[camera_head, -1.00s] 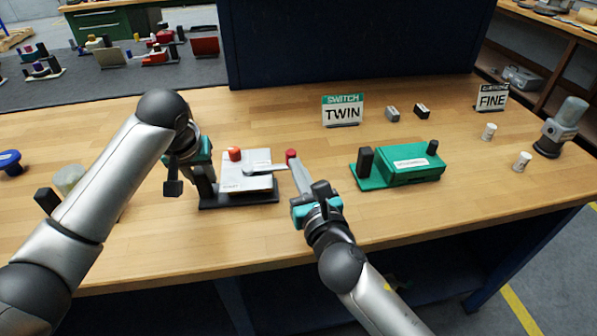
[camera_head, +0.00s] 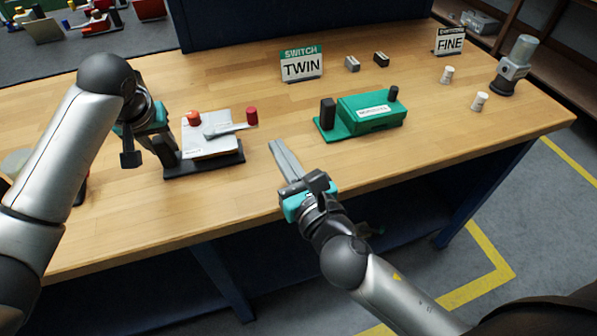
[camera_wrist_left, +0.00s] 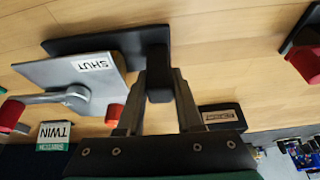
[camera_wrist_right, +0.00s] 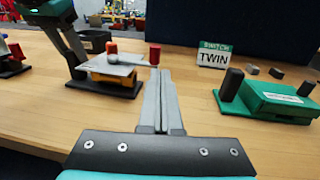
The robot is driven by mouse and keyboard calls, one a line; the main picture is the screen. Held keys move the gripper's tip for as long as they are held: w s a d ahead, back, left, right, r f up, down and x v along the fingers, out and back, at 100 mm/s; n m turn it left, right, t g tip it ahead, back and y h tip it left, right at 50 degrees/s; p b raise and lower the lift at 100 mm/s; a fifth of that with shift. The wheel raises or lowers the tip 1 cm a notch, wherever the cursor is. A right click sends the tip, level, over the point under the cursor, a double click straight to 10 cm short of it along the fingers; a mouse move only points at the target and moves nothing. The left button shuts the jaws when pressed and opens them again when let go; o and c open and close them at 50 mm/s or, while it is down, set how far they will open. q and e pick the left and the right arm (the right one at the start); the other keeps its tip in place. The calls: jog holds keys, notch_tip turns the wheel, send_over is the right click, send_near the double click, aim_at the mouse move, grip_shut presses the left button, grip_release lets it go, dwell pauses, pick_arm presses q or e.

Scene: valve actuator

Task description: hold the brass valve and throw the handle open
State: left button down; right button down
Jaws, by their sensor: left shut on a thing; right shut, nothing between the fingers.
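The valve unit stands on the bench at left, with a pale top plate (camera_head: 200,147) and a dark base (camera_head: 205,166). Its brass-coloured body (camera_wrist_right: 108,77) shows under the plate in the right wrist view. The grey handle (camera_head: 228,129) points right and ends in a red knob (camera_head: 252,115). An orange knob (camera_head: 193,118) stands behind the pivot. A SHUT label (camera_wrist_left: 95,64) shows in the left wrist view. My left gripper (camera_wrist_left: 158,82) is shut on the unit's black end post (camera_wrist_left: 158,92). My right gripper (camera_head: 276,146) is shut and empty, in front of the red knob and apart from it.
A green unit (camera_head: 370,113) with black posts stands right of the valve. A TWIN sign (camera_head: 302,66) and two small blocks stand behind. A FINE sign (camera_head: 450,41), white cups and a grey device (camera_head: 514,68) are at far right. Bare bench lies between the valve and the green unit.

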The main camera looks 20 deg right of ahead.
pick_arm(q)
jog(key=shift+s+f, duration=0.25)
jog(key=shift+f, duration=0.1)
pick_arm(e)
jog(key=s+d, duration=0.1)
jog(key=s, duration=0.5)
jog(key=shift+d, duration=0.15)
pick_arm(q)
jog(key=c, duration=1)
grip_release()
jog(key=o, duration=0.5)
jog(key=shift+w+r, duration=0.15)
jog(key=shift+r, duration=0.05)
pick_arm(e)
jog(key=shift+w, duration=0.1)
pick_arm(q)
jog(key=shift+r, duration=0.15)
